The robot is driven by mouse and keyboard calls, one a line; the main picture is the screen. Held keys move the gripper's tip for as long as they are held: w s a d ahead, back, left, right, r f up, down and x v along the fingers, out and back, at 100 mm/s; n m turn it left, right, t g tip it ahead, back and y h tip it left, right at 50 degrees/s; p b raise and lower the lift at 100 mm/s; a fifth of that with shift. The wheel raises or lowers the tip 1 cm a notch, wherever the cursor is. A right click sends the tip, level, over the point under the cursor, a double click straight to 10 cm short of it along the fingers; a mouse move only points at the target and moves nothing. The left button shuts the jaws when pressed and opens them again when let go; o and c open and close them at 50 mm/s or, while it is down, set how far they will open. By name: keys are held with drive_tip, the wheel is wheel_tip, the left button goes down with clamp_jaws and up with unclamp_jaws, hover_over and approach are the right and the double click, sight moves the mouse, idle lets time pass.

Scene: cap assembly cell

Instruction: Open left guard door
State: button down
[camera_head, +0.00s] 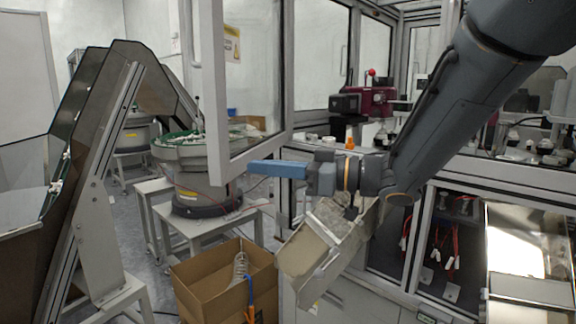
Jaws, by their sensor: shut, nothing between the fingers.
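The left guard door (214,90) is a clear panel in a grey metal frame, with a yellow label on it. It stands swung outward from the cell, its near upright edge toward me and its far edge by the cell's post. My gripper (254,168) has blue fingers that point left, just below the door's slanted bottom rail. The fingers are shut and hold nothing. I cannot tell whether they touch the door.
An open cardboard box (205,292) stands on the floor below. A metal chute (315,250) hangs beneath my gripper. A round feeder bowl (195,147) on a table and a tall inclined conveyor (95,150) stand left. A dark red device (372,103) is inside the cell.

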sight(229, 165)
drive_tip(key=shift+p+x, duration=0.5)
drive_tip(key=shift+x, duration=1.75)
